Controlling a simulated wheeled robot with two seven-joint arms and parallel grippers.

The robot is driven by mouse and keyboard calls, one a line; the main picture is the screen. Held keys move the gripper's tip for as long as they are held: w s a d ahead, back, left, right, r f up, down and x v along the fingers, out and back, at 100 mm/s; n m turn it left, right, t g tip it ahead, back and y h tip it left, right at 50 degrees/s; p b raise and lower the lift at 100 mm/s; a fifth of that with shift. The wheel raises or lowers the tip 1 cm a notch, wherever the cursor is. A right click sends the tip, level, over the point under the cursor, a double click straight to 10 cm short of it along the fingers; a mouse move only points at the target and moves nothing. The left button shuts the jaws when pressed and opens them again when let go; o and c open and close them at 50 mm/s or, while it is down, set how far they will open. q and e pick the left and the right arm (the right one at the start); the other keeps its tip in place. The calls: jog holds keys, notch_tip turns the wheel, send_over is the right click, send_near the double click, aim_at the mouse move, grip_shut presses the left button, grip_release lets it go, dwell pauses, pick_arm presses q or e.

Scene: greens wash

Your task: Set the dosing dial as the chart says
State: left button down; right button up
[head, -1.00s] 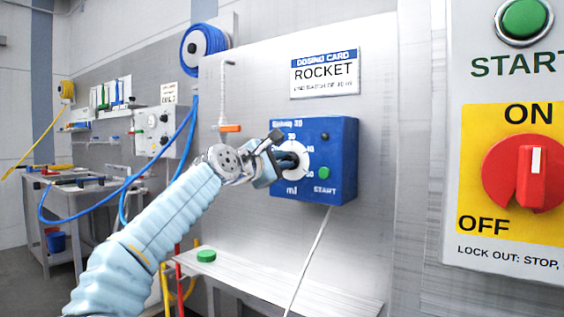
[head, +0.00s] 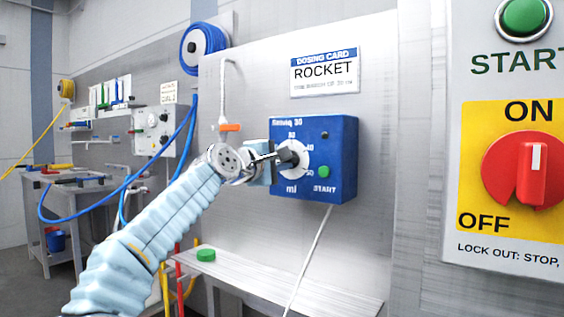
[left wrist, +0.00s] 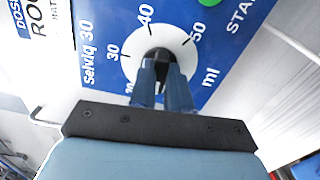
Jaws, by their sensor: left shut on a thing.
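The blue dosing box (head: 335,165) is fixed on the grey wall panel, with a round white dial face (head: 291,172) marked 30, 40 and 50, "ml" and a green START button (head: 323,172). My left gripper (head: 283,158) is at the dial, its fingers shut on the black dial knob (head: 293,158). In the left wrist view the two blue fingers close on the knob (left wrist: 158,56), in the middle of the white face. The knob's pointer is hidden. The dosing card (head: 325,72) above reads ROCKET; its small print is blurred. My right gripper is out of view.
At the right a large panel carries a red ON/OFF switch (head: 527,172) and a green START button (head: 524,18). A narrow shelf (head: 270,283) with a green cap (head: 206,255) runs below the box. A blue hose (head: 95,213) hangs to the left.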

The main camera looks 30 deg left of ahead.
pick_arm(q)
jog(key=n+b, duration=0.1)
jog(key=n, duration=0.8)
jog(key=n+b, duration=0.1)
jog(key=n, duration=0.9)
jog(key=a+n+b, duration=0.1)
jog(key=n, duration=0.9)
jog(key=shift+w, duration=0.1)
dwell(1.2)
dwell(0.5)
jog(key=c, duration=1.1)
grip_release()
jog(key=shift+r, duration=0.1)
